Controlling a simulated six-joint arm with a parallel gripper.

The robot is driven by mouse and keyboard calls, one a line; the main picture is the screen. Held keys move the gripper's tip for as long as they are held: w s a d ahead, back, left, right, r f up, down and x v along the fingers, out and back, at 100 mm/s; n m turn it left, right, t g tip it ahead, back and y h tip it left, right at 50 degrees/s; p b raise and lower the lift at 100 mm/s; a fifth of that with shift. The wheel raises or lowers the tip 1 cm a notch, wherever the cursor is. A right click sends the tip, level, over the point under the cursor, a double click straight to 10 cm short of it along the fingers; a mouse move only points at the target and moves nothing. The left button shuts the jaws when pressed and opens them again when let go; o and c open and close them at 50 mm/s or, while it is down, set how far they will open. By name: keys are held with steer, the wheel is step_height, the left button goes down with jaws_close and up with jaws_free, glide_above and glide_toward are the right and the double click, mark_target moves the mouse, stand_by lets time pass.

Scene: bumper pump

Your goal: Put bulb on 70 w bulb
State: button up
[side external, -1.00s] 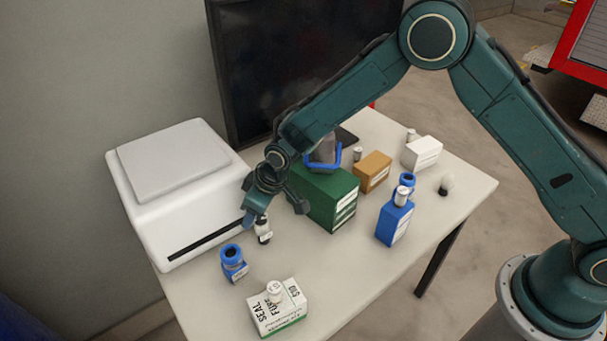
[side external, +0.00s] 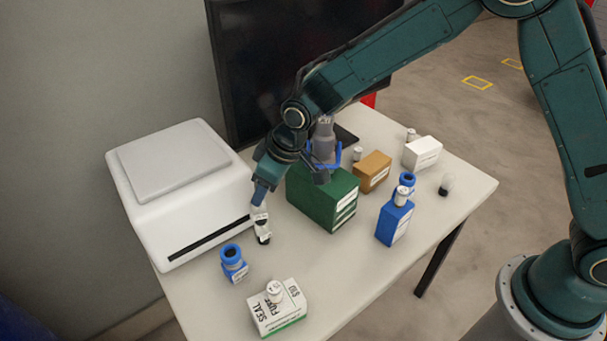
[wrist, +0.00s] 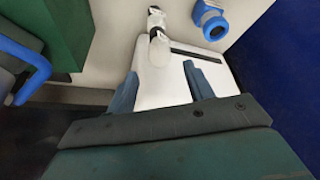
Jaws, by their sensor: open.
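A small white upright item (side external: 261,226) with a dark lower part stands on the table in front of the printer. In the wrist view it appears as a pale, bulb-like rounded part (wrist: 159,47) in line with a white and dark piece (wrist: 155,18); I cannot tell whether they are joined. My gripper (side external: 261,203) is right above this item, pointing down. In the wrist view my gripper (wrist: 161,69) has its two blue fingers apart, with the rounded part just beyond the tips. Another bulb-shaped item (side external: 446,184) stands alone at the table's right.
The white printer (side external: 180,175) stands close left of my gripper, and a green box (side external: 318,205) close right. A blue ring-topped holder (side external: 233,262) and a seal-and-fuse box (side external: 280,315) are in front. A blue box (side external: 392,227) stands right; the front-middle table is clear.

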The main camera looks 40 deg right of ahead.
steer(key=shift+v, duration=1.3)
steer(key=s+d+r+m+t+h, duration=0.1)
steer(key=s+d+r+m, duration=0.2)
steer(key=s+d+r, duration=1.05)
steer(key=s+d+r+m, duration=0.1)
steer(key=s+d, duration=0.3)
steer(key=s, duration=0.4)
steer(key=s+d+r+m+h, duration=0.1)
steer(key=s+d+r+m, duration=0.1)
steer(key=s+d, duration=0.3)
steer(key=s+r, duration=0.1)
steer(key=s, duration=0.2)
steer(key=shift+s+t, duration=0.35)
steer(key=shift+t, duration=0.05)
steer(key=shift+r, duration=0.15)
